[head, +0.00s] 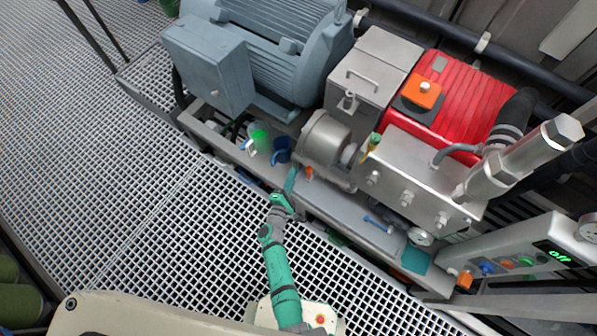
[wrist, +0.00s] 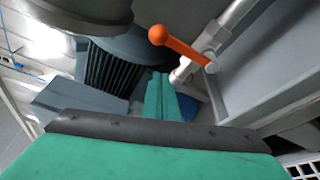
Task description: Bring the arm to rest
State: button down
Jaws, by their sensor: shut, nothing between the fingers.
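My teal-green arm (head: 281,278) reaches forward from the bottom of the head view over the floor grating. My gripper (head: 290,178) is at the near edge of the machine's grey base, below the blue mug. In the wrist view my gripper (wrist: 160,97) has its green fingers together, with nothing seen between them. An orange valve lever (wrist: 182,47) on a metal pipe is just beyond the fingers, to the upper right. In the head view the orange lever (head: 309,173) shows right beside the gripper. I cannot tell whether they touch.
A blue mug (head: 282,150) and a green cup (head: 260,138) stand on the base, near the grey motor (head: 280,50). A blue tool (head: 378,223) and a teal square (head: 416,260) lie to the right. The grating (head: 180,240) left of my arm is clear.

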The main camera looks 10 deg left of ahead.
jog(key=s, duration=0.7)
jog(key=shift+s+a, duration=0.4)
jog(key=s+d+m+g+y, duration=0.1)
jog(key=s+d+m+g, duration=0.3)
jog(key=s, duration=0.5)
jog(key=s+d+m+g, duration=0.2)
jog(key=s+d+m, duration=0.3)
jog(key=s, duration=0.4)
jog(key=s+d+r+m+t, duration=0.1)
jog(key=r+m, duration=0.3)
jog(key=r, duration=0.6)
jog(key=s+r+m+t, duration=0.2)
jog(key=s+r+m, duration=0.2)
jog(key=r, duration=0.7)
jog(key=s+d+r+m+t, duration=0.1)
jog(key=s+r+m, duration=0.1)
jog(key=r, duration=0.8)
jog(key=shift+s+d+r+m+t+y, duration=0.3)
jog(key=shift+s+m+t+y, duration=0.1)
jog(key=shift+m, duration=0.5)
jog(key=shift+w+a+f, duration=0.1)
jog(key=shift+a, duration=0.05)
